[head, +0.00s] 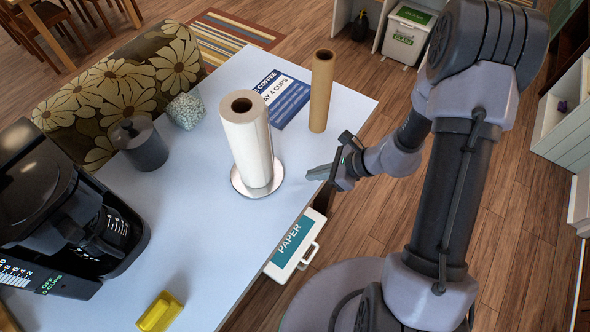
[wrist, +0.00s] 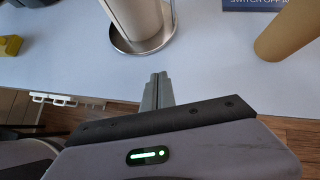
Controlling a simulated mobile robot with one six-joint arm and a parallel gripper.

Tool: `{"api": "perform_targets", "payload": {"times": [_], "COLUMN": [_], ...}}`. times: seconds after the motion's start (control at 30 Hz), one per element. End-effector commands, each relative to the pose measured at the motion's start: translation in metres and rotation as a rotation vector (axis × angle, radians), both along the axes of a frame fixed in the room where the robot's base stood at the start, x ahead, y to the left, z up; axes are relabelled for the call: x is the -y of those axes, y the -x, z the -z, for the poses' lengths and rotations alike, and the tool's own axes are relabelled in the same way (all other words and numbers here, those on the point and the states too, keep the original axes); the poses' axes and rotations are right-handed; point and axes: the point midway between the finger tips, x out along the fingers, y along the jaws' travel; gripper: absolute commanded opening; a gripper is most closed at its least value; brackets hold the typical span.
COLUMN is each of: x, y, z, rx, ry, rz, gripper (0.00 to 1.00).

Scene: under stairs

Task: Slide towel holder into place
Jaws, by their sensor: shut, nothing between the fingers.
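The towel holder (head: 270,187) has a round silver base and stands upright on the white table. A white paper towel roll (head: 248,140) is on it and hides its post. In the wrist view the rim of the holder's base (wrist: 143,46) shows at the top, with the lower part of the roll (wrist: 138,18) above it. My gripper (head: 309,174) is at the table's right edge, to the right of the holder and apart from it. In the wrist view my gripper's fingers (wrist: 158,79) are together, empty, and point toward the base.
A brown cardboard tube (head: 321,92) stands behind the gripper near the edge, beside a blue coffee sign (head: 284,98). A grey canister (head: 140,145), a speckled block (head: 185,111), a black coffee maker (head: 75,220) and a yellow object (head: 160,312) are to the left. The front middle of the table (head: 215,235) is clear.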

Motion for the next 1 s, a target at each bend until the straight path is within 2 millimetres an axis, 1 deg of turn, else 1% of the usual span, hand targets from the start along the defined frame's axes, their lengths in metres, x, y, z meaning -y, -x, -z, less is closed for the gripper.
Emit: {"api": "perform_targets", "payload": {"times": [0.03,0.13,0.2,0.3,0.4,0.83,0.93,1.0], "x": [-0.008,-0.021,-0.034,-0.047,-0.054,-0.060,-0.073,-0.091], "y": [-0.001,-0.007,-0.012,-0.017,-0.020,-0.023,-0.028,-0.034], "z": [0.011,0.025,0.022,0.022,0.021,0.021,0.023,0.024], "rx": [-0.002,-0.002,0.002,0.001,0.001,0.001,0.004,0.004], "ry": [0.000,0.000,0.002,0.000,0.001,0.001,0.003,0.002], "rz": [-0.004,-0.004,-0.006,-0.005,-0.004,-0.003,-0.008,-0.010], "gripper": [0.00,0.00,0.00,0.00,0.00,0.00,0.00,0.00]}}
